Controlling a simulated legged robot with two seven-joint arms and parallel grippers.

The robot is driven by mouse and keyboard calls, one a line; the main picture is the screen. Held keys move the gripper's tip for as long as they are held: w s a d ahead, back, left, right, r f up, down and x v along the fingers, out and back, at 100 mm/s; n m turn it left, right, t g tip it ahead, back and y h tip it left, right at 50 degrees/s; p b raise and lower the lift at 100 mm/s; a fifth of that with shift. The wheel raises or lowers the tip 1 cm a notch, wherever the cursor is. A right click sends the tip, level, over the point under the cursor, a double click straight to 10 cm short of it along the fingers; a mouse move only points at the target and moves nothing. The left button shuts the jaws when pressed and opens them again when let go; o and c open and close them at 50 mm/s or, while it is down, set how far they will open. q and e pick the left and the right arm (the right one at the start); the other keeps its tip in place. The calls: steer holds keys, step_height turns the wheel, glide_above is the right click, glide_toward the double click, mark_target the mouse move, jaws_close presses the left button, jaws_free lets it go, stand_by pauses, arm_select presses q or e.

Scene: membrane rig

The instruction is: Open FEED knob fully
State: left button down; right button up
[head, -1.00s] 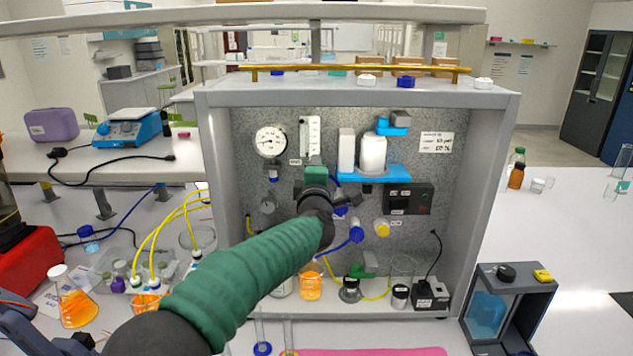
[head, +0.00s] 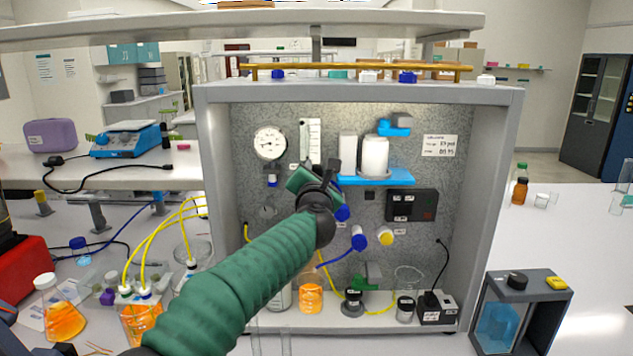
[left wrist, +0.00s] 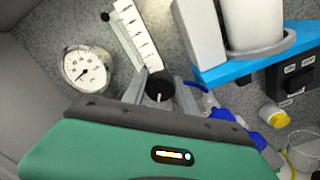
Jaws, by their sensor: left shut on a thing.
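A dark round knob with a pale line on its face (left wrist: 160,86) sits below the clear flow meter on the rig's grey speckled panel. Its label cannot be read; from its place I take it for the FEED knob. My left gripper (left wrist: 161,92) is shut on it, one finger on each side, in the left wrist view. In the head view my left gripper (head: 322,172) is at the panel and hides the knob. Its green body is tilted. The flow meter (head: 310,140) stands just above. My right gripper is not in view.
A round gauge (head: 270,142) is left of the flow meter. Blue fittings (head: 358,238) and a yellow knob (head: 385,236) are lower right. Bottles and a beaker stand on the rig floor.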

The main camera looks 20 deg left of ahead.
arm_select(q)
steer(key=n+b, duration=0.1)
steer(key=n, duration=0.2)
steer(key=f+n+b, duration=0.1)
steer(key=n+b, duration=0.1)
steer(key=shift+n, duration=0.4)
steer(key=shift+d+r+n+b, duration=0.1)
steer(key=shift+n+b, duration=0.25)
steer(key=shift+n, duration=0.35)
steer(key=shift+r, duration=0.1)
steer(key=shift+r+n, duration=0.25)
steer(key=shift+n, duration=0.05)
steer(key=c, duration=1.4)
jaws_free()
steer(key=o, duration=0.4)
